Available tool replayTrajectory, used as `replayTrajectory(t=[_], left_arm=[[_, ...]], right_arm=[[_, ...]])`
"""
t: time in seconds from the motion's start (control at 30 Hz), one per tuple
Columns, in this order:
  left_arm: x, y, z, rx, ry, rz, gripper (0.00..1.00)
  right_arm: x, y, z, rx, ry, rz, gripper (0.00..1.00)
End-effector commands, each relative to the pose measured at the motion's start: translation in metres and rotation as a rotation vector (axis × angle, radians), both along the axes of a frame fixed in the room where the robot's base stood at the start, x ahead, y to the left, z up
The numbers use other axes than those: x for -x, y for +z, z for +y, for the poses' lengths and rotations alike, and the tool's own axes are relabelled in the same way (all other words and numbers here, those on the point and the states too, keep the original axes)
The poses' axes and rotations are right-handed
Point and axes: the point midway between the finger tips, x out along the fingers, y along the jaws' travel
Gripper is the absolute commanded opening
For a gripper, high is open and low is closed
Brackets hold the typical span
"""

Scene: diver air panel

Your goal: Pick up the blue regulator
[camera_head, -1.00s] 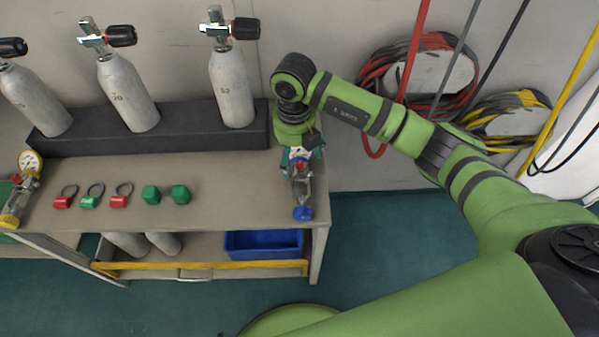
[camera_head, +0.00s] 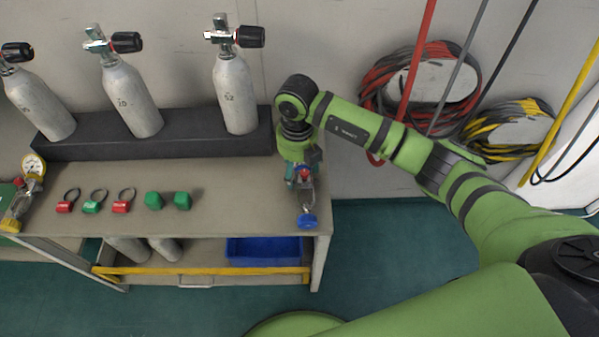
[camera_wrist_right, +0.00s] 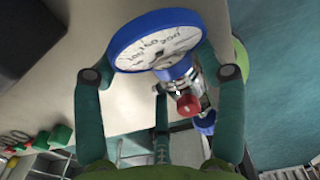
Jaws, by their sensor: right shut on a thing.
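The blue regulator shows in the head view as a blue end (camera_head: 307,221) near the right front corner of the workbench, with a metal body above it. In the right wrist view it is close up: a round gauge with a blue rim (camera_wrist_right: 122,50) and white dial, a metal body, a red knob (camera_wrist_right: 188,104) and a blue end. My right gripper (camera_head: 303,178) points down over it. In the wrist view its teal fingers (camera_wrist_right: 165,72) flank the regulator on both sides and are shut on it. Whether it is off the bench I cannot tell. My left gripper is out of view.
The bench (camera_head: 235,200) also holds red and green tagged rings, two green blocks (camera_head: 182,200) and a yellow regulator (camera_head: 22,200) at the far left. Grey cylinders (camera_head: 237,95) stand on a black rack behind. A blue bin (camera_head: 265,248) sits on the shelf below.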

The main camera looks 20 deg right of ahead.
Motion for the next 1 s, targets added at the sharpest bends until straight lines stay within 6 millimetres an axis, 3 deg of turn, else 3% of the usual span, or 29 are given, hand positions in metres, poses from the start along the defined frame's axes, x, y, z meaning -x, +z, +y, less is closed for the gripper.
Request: replayTrajectory(t=[0.17, 0.37, 0.8, 1.0], left_arm=[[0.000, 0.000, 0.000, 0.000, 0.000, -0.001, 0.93], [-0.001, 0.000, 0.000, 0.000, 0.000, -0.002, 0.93], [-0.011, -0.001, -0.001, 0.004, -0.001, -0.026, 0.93], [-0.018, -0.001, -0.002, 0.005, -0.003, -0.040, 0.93]], right_arm=[[-0.001, 0.011, -0.001, 0.001, 0.000, -0.003, 0.10], [-0.002, 0.040, 0.000, -0.001, 0.001, -0.005, 0.07], [0.028, 0.091, -0.082, 0.002, -0.003, -0.003, 0.06], [0.036, 0.105, -0.103, 0.000, -0.001, -0.002, 0.06]])
